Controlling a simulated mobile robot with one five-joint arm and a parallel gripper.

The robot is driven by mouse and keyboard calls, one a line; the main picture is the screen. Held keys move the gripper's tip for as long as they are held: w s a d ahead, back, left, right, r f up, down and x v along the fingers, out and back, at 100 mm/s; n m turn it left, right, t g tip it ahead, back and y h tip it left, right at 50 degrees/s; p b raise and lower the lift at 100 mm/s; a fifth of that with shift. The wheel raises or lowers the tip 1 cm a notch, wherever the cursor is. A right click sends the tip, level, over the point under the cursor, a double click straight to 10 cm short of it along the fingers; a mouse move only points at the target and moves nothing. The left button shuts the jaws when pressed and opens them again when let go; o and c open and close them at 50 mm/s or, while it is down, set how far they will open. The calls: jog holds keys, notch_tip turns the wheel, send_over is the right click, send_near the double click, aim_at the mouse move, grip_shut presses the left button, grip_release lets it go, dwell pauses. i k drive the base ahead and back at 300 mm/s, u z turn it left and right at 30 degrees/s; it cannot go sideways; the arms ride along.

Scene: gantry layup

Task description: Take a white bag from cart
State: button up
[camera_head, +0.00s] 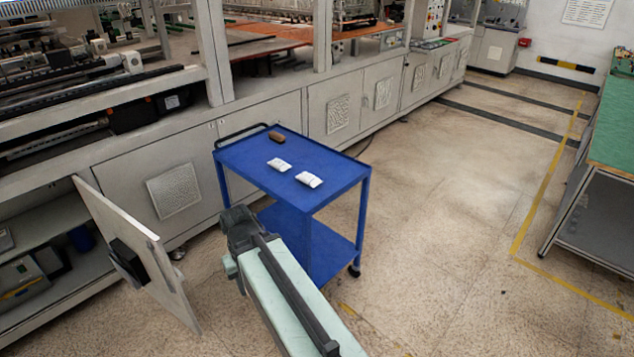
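A blue two-shelf cart (335,172) stands in the middle of the view, beside the grey machine cabinets. Two small white bags lie flat and apart on its top shelf: one nearer the middle (279,165) and one nearer the right front edge (309,180). A small brown item (276,137) lies at the cart's far end, near its black handle. My arm reaches up from the bottom of the view, in front of the cart. Its dark end (240,228) is near the cart's front left corner, apart from the bags. The fingertips cannot be made out.
An open cabinet door (135,255) stands out into the floor at the left. Grey machine cabinets (250,135) run behind the cart. A green-topped table (615,130) is at the right. The floor (450,220) between cart and table is clear.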

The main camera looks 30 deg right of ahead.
aim_at(309, 180)
jog(key=u, duration=0.1)
jog(key=i, duration=1.4)
jog(key=z, duration=0.1)
